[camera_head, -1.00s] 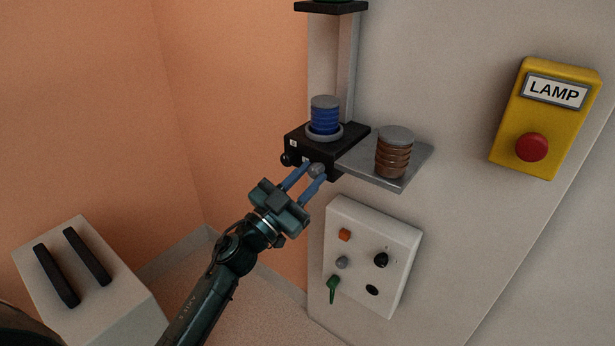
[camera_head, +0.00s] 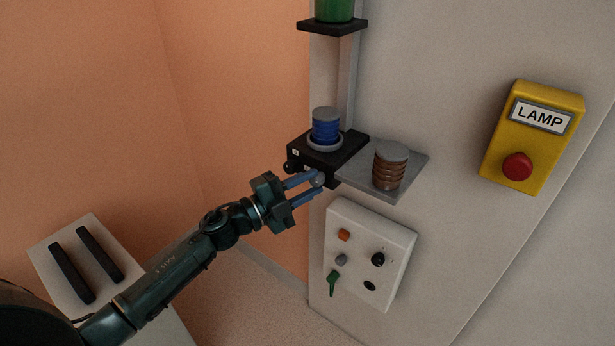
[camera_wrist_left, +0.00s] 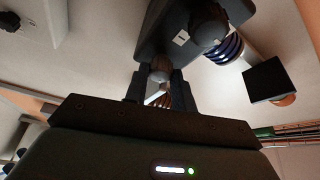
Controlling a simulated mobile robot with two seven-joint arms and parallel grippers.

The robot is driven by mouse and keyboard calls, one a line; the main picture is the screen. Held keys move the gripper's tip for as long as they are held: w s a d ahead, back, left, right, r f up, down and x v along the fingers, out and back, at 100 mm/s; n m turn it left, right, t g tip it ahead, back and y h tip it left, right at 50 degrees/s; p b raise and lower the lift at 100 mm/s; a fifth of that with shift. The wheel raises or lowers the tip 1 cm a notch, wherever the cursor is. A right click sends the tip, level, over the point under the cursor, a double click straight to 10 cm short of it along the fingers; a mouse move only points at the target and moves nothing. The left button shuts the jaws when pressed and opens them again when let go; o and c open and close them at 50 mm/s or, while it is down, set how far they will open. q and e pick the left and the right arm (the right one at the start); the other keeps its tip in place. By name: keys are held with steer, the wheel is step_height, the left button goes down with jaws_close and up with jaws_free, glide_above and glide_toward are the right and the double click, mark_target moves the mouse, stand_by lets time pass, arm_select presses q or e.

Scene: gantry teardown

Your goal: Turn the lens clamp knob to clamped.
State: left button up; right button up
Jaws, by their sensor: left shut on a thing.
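The lens clamp knob, a small grey round knob (camera_head: 318,179), sits on the front of a black block (camera_head: 322,161) on the wall column. My left gripper (camera_head: 319,185) is shut on this knob, one blue finger on either side. In the left wrist view the knob (camera_wrist_left: 160,70) shows between the dark fingertips. A blue ribbed lens holder (camera_head: 326,124) with a grey top stands upright in a ring on the block. Small white marks on the block are too small to read. My right gripper is out of view.
A grey shelf (camera_head: 416,164) beside the block bears a brown ribbed cylinder (camera_head: 390,167). Below is a white panel (camera_head: 388,230) with several knobs and a green lever (camera_head: 332,282). A green cylinder (camera_head: 334,10) stands above. A yellow LAMP box (camera_head: 530,145) is on the right.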

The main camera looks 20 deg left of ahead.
arm_select(q)
steer(key=shift+r+m+p, duration=0.2)
steer(key=shift+m+p, duration=0.15)
steer(key=shift+m, duration=0.15)
steer(key=shift+m+g+p, duration=0.3)
steer(key=shift+m+p, duration=0.1)
steer(key=shift+m, duration=0.1)
steer(key=shift+r+m+y+p, duration=0.1)
steer(key=shift+m+y+p, duration=0.2)
steer(key=shift+m+p, duration=0.5)
steer(key=shift+m+g+p, duration=0.5)
steer(key=shift+m+p, duration=0.05)
steer(key=shift+m, duration=0.05)
steer(key=shift+m+y+p, duration=0.3)
steer(key=shift+m+p, duration=0.2)
steer(key=shift+p, duration=0.05)
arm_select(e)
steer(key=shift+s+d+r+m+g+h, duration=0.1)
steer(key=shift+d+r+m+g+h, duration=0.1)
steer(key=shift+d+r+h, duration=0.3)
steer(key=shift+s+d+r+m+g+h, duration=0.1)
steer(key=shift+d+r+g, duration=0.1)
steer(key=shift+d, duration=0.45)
arm_select(q)
steer(key=shift+m, duration=0.3)
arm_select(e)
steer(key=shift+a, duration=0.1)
